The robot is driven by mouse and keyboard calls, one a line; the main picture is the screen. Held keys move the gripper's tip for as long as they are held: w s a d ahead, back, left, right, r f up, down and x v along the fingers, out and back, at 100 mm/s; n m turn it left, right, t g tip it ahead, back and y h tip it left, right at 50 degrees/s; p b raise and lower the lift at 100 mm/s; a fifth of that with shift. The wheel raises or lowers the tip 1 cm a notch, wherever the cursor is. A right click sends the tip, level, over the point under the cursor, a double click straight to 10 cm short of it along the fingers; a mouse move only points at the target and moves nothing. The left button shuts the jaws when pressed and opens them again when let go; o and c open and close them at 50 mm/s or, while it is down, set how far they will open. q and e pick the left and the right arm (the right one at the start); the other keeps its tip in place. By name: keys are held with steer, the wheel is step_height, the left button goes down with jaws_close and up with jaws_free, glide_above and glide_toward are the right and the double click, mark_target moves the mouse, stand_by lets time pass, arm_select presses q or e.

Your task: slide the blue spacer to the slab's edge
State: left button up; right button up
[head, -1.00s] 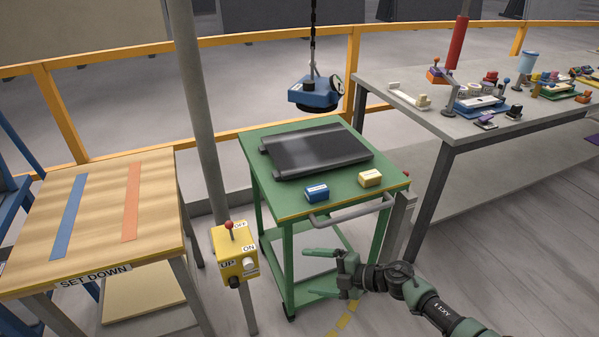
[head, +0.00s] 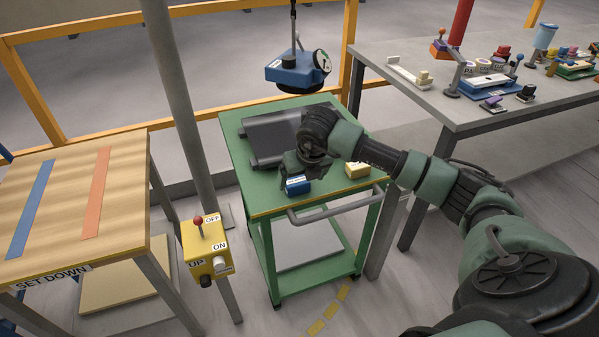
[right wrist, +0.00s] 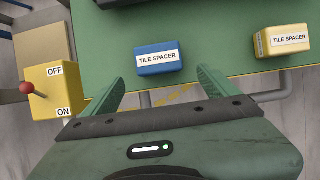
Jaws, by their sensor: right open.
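The blue spacer (head: 297,186), a small block labelled TILE SPACER, lies on the green cart top in front of the dark slab (head: 262,138). In the right wrist view, the blue spacer (right wrist: 158,60) is beyond my open fingers, roughly centred between them, with green surface between it and the slab's dark edge at the top. My right gripper (head: 298,167) is at the blue spacer, pointing down, and its arm hides the slab's right part. In the right wrist view, my right gripper (right wrist: 160,88) has its fingers apart with nothing between them. My left gripper is out of view.
A yellow spacer (head: 357,170) lies to the right on the cart (head: 235,180). A blue lifting device (head: 296,72) hangs above the slab. A yellow control box (head: 207,249) stands left of the cart, with a wooden table beyond. A cluttered grey table (head: 440,112) is at right.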

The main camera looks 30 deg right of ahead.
mark_target(299, 185)
steer(key=x, duration=0.5)
steer(key=shift+f, duration=0.1)
steer(key=c, duration=1.5)
steer(key=shift+w+d+b, duration=0.2)
steer(key=shift+w+b, duration=0.35)
steer(key=shift+w, duration=0.3)
steer(key=shift+w+d+b, duration=0.2)
steer(key=shift+w+b, duration=0.4)
steer(key=shift+w, duration=0.25)
steer(key=shift+w+d+b, duration=0.2)
steer(key=shift+w+b, duration=0.35)
steer(key=shift+w, duration=0.3)
steer(key=shift+w+d+f+b, duration=0.2)
steer(key=shift+w+d+b, duration=0.25)
steer(key=shift+w+b, duration=0.2)
steer(key=shift+w+d+f, duration=0.1)
steer(key=shift+w, duration=0.05)
